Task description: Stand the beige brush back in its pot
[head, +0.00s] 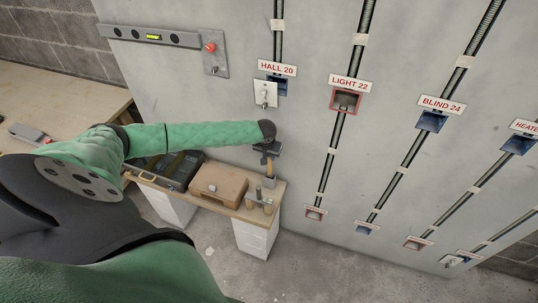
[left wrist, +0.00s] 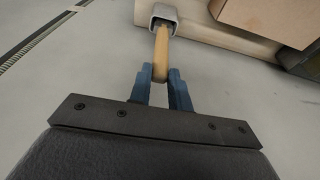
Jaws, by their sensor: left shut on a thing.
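My left gripper (head: 269,153) is shut on the beige brush (head: 269,170), which hangs below it over the right end of the low bench. In the left wrist view the blue fingertips (left wrist: 166,84) pinch the beige handle of the brush (left wrist: 161,50). Its far end reaches the mouth of a grey, square-rimmed pot (left wrist: 172,14). The pot also shows in the head view (head: 269,182). The brush end looks to be within the rim, but I cannot tell how deep it sits or whether it touches the bottom. My right gripper is out of view.
Behind stands the grey wall panel (head: 220,100) with conduits and labelled boxes. The floor to the right is clear.

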